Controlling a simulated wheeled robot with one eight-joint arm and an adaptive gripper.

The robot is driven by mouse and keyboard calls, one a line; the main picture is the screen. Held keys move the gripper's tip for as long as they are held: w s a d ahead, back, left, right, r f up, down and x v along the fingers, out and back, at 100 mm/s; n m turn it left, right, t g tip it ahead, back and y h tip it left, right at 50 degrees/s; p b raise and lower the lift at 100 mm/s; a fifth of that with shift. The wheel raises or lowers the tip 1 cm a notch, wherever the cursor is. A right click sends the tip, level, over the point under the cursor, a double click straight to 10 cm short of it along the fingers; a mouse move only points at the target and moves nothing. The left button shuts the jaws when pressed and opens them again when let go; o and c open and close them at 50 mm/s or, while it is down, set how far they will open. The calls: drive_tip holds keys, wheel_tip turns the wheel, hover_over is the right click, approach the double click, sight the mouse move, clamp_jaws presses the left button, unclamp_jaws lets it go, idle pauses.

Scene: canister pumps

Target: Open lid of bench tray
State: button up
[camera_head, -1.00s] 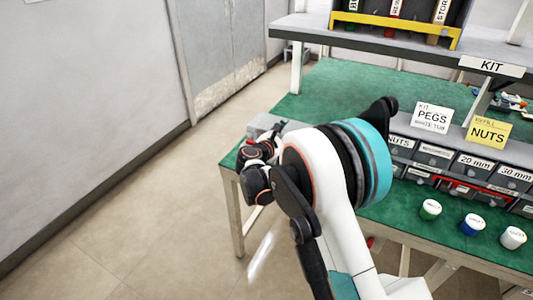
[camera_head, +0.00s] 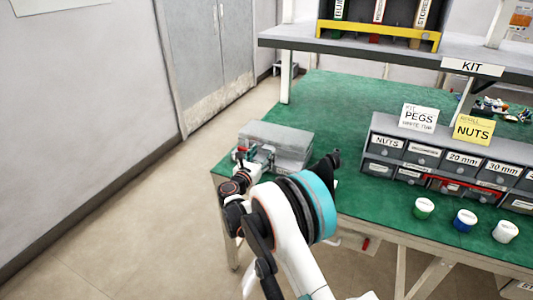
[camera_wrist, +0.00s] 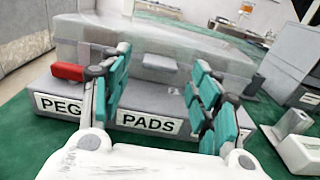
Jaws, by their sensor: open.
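The bench tray (camera_head: 290,151) is a grey box with a pale, see-through lid (camera_head: 275,135) at the left end of the green bench. In the wrist view its front (camera_wrist: 210,133) carries the labels PEG, partly hidden, and PADS (camera_wrist: 148,122). The lid (camera_wrist: 210,62) looks closed, with a small grey tab (camera_wrist: 160,68) at its front edge. My gripper (camera_wrist: 160,90) is open, its teal-padded fingers apart in front of the tray and to either side of the tab. In the head view my gripper (camera_head: 250,160) is at the tray's near left side. I cannot tell whether it touches.
A red piece (camera_wrist: 68,71) sits at the tray's left in the wrist view. A labelled drawer unit (camera_head: 440,160) stands to the right on the bench, with several small capped tubs (camera_head: 465,220) before it. A raised shelf (camera_head: 380,53) crosses behind.

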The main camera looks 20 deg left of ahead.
sight(266, 149)
drive_tip(key=shift+w+d+b, duration=0.2)
drive_tip(key=shift+w+b, duration=0.3)
drive_tip(key=shift+w, duration=1.6)
drive_tip(key=shift+r, duration=0.1)
clamp_jaws()
